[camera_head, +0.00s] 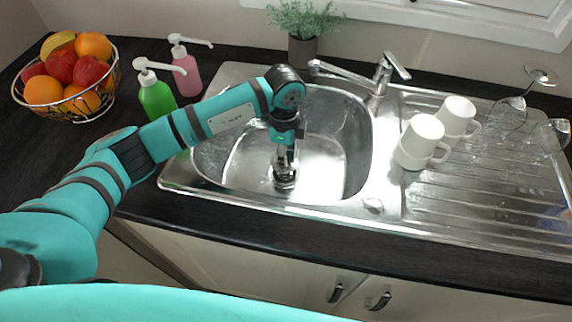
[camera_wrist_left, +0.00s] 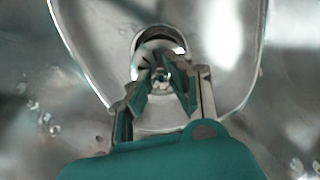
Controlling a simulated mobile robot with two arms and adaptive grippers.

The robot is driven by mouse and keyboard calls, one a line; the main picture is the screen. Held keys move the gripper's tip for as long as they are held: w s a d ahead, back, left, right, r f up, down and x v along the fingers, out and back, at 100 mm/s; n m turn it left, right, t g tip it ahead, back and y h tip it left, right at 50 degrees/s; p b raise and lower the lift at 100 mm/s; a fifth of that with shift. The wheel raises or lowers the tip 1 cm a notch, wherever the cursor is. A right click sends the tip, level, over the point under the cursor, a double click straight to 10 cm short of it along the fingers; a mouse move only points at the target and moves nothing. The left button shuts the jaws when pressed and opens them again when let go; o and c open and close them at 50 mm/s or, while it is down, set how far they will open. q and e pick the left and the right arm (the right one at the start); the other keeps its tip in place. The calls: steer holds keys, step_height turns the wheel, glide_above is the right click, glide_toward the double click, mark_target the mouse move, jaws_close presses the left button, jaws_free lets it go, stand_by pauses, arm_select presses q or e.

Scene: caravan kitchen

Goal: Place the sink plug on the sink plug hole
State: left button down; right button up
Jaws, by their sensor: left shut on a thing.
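The metal sink basin (camera_head: 330,125) is in the middle of the head view. My left arm reaches over it from the left, and my left gripper (camera_head: 285,165) points down into the basin near its floor. In the wrist view, the gripper (camera_wrist_left: 161,82) is shut on the small knob of the sink plug (camera_wrist_left: 161,74). A round metal rim with dark parts (camera_wrist_left: 150,47) shows just beyond the fingertips. The plug hole is mostly hidden beneath the gripper and plug; I cannot tell whether the plug is seated. My right gripper is not in view.
A tap (camera_head: 378,78) stands behind the basin. A green soap bottle (camera_head: 156,98), a pink bottle (camera_head: 186,75) and a fruit basket (camera_head: 68,105) are at left.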

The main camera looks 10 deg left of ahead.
arm_select(q)
steer(key=shift+f, duration=2.3)
steer(key=shift+f, duration=0.2)
steer(key=c, duration=1.2)
jaws_free()
steer(key=shift+c, duration=0.2)
steer(key=shift+r, duration=0.1)
step_height(320, 180, up, 12)
steer(key=shift+r, duration=0.15)
